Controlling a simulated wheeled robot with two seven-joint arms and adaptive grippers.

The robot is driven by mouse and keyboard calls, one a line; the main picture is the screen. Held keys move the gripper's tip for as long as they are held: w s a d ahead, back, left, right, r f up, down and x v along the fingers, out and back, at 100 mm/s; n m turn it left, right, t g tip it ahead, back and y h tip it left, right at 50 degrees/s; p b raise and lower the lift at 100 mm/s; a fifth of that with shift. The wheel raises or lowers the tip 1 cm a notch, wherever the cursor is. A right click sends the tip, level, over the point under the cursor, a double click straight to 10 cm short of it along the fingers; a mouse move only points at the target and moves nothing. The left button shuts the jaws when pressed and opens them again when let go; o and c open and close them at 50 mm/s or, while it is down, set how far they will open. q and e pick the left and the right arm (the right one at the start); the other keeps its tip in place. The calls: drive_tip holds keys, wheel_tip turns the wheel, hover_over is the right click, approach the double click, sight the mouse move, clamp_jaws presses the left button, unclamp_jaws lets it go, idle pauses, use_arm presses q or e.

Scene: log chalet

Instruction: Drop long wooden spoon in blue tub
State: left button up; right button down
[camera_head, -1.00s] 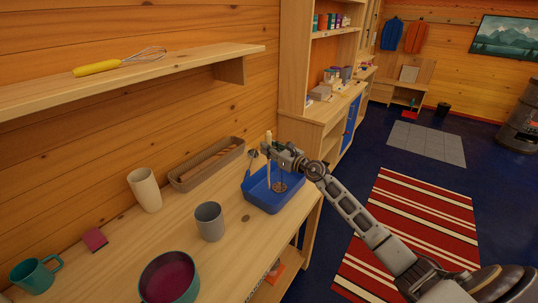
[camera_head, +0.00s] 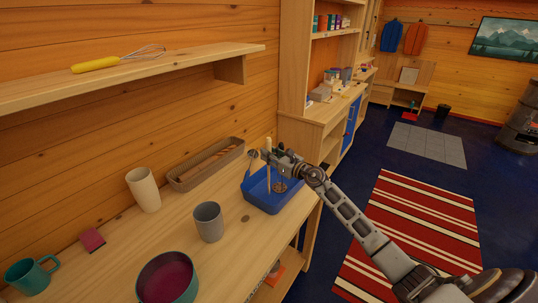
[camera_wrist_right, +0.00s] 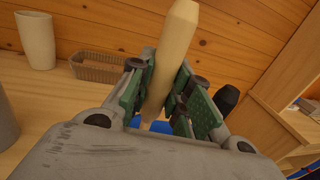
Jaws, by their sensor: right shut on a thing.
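The wooden spoon is pale and roughly upright in my right gripper (camera_head: 268,156). In the right wrist view the pale handle of the spoon (camera_wrist_right: 172,50) stands up between the green finger pads of my right gripper (camera_wrist_right: 160,95), which is shut on it. The blue tub (camera_head: 285,207) stands on the wooden counter, and the gripper is above its back left part. In the right wrist view only a bit of the tub's blue (camera_wrist_right: 158,126) shows below the fingers. The spoon's lower end is hard to make out. My left gripper is out of view.
A woven basket (camera_head: 207,172) with a long item in it stands left of the tub. A grey cup (camera_head: 208,222), a cream tumbler (camera_head: 143,190) and a teal pot (camera_head: 150,264) stand nearer. Some thin utensils show at the tub. A shelf (camera_head: 200,68) juts out above the counter.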

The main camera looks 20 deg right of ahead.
drive_tip(key=shift+f, duration=0.25)
drive_tip(key=c, duration=1.3)
unclamp_jaws()
drive_tip(key=shift+r, duration=0.2)
